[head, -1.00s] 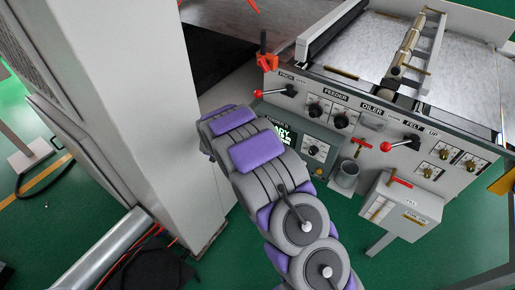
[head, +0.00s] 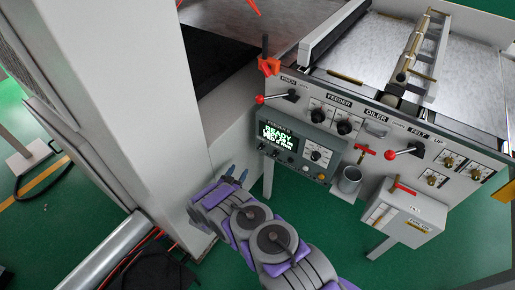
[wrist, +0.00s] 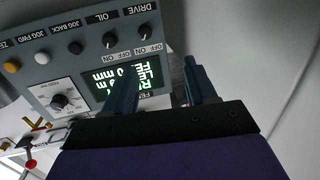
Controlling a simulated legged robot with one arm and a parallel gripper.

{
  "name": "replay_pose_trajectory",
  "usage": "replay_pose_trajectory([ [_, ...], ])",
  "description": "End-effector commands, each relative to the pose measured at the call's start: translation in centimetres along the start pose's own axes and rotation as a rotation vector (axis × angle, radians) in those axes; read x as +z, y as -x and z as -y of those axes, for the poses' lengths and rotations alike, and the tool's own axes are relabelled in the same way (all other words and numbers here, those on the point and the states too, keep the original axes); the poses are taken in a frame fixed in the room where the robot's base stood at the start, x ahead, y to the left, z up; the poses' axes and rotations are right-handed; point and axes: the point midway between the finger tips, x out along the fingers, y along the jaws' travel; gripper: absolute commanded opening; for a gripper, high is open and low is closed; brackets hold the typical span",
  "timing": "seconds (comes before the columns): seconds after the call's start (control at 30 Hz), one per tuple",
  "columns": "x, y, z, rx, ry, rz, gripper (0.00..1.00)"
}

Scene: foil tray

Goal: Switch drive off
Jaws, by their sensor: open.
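The drive switch (wrist: 144,32) is a small black knob labelled DRIVE, with OFF and ON marks, at the top of the upside-down wrist view. I cannot tell which mark it points to. It sits on the grey control box (head: 335,145), beside the OIL knob (wrist: 109,40). My gripper (head: 236,173) is open and empty, left of and below the box. Its blue fingers (wrist: 158,66) are apart from the switch.
The JOG BACK (wrist: 75,47), JOG FWD (wrist: 42,57) and amber (wrist: 12,67) buttons share the row. Red-ball levers (head: 260,99) and a metal cup (head: 349,181) are near the box. A tall grey column (head: 150,100) stands close on the left.

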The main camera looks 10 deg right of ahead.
Motion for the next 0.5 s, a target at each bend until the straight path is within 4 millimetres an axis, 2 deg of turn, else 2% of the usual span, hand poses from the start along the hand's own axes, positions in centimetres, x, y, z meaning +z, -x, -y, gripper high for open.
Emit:
replay_pose_trajectory([
  [0.1, 1.4, 1.2, -1.7, 0.034, 0.024, -0.041, 0.56],
  [0.27, 1.8, 1.6, -2.5, 0.054, 0.031, -0.067, 0.56],
  [0.37, 1.9, 0.9, -2.6, 0.058, 0.031, -0.069, 0.56],
  [0.5, 1.8, -1.1, -2.7, 0.059, 0.031, -0.069, 0.56],
])
